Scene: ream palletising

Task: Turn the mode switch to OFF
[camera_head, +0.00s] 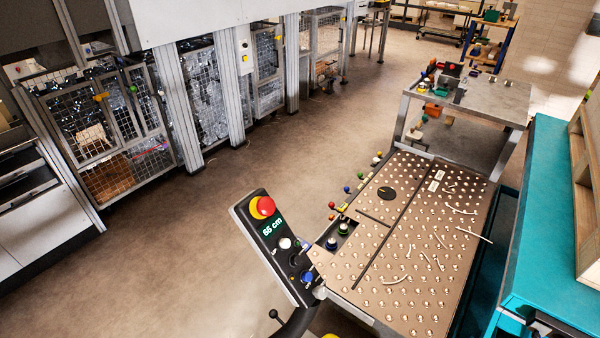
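A dark control panel (272,250) stands tilted at the lower middle, left of the ball-studded table. It carries a red emergency button (262,207) on a yellow collar and a display (272,227) reading 66 cm. Below these are a white button (285,243), a small dark control (296,260) and a blue button (307,277). The dark control may be the mode switch; its labels and pointer are too small to read, so I cannot tell its position. Neither of my grippers is in view.
Mesh cages line the left. Brown floor (190,260) is clear left of the panel.

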